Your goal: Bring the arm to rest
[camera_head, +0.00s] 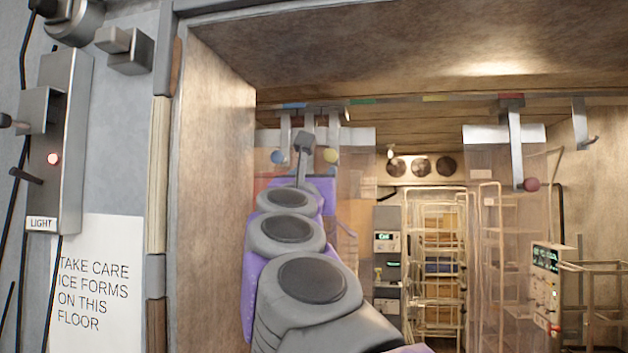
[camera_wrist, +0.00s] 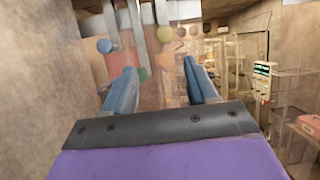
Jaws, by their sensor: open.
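My arm reaches from the bottom of the head view up into the doorway, with grey round joints and purple links. It is stretched out, its far end close to the hanging hooks. My gripper (camera_wrist: 160,72) shows in the wrist view with its two blue fingers wide apart and nothing held between them. In the head view the far links of my arm hide most of the gripper, and its fingers cannot be made out clearly. Clear strips and hooks with coloured balls stand beyond the fingers; whether any touches them I cannot tell.
The rail carries hooks with a blue ball (camera_head: 278,157), a yellow ball (camera_head: 330,155) and a dark red ball (camera_head: 531,184). The door frame wall (camera_head: 215,200) is left of my arm. Wire racks (camera_head: 438,260) and a control box (camera_head: 545,285) stand inside, right.

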